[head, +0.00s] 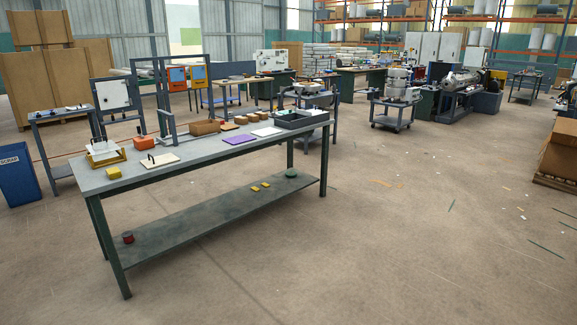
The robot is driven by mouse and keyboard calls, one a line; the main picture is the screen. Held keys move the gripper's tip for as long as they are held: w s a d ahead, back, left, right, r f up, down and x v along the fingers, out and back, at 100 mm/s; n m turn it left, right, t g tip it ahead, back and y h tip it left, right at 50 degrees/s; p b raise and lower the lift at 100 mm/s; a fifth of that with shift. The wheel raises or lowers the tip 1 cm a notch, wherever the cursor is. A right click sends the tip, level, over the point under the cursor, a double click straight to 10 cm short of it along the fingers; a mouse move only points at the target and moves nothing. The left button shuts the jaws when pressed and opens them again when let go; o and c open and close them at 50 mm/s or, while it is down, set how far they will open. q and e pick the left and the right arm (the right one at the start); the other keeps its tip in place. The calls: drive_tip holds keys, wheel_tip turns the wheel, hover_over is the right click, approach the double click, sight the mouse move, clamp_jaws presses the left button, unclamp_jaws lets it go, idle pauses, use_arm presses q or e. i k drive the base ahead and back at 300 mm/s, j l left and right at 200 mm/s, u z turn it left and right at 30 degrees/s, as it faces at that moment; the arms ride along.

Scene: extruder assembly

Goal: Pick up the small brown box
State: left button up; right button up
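Several small brown blocks or boxes sit in a row on the grey workbench (215,146), which stands some distance ahead, left of centre. One small brown box (241,120) is mid-row, with another (253,117) just to its right. A flatter brown piece (228,126) lies to its left. A larger open brown box (204,127) stands at the left end of this row. I cannot tell which one is the task's box. Neither of my grippers is in view.
The bench also holds a purple sheet (239,138), a white sheet (267,132), a dark grey tray (297,119), an orange box (143,142) and a yellow block (114,173). A blue scrap bin (17,174) stands at the left. The floor in front and right is open.

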sight(240, 120)
drive_tip(key=i, duration=2.75)
drive_tip(key=i+l+u, duration=0.1)
drive_tip(key=i, duration=0.4)
drive_tip(key=i+l, duration=0.1)
drive_tip(key=i, duration=0.45)
drive_tip(key=i+l+u, duration=0.15)
drive_tip(key=i, duration=0.35)
drive_tip(key=i+l+u, duration=0.1)
drive_tip(key=i, duration=0.4)
drive_tip(key=i+l, duration=0.25)
drive_tip(key=i, duration=0.25)
drive_tip(key=i+l+u, duration=0.3)
drive_tip(key=i, duration=0.25)
drive_tip(key=i+l+u, duration=0.3)
drive_tip(key=i, duration=0.2)
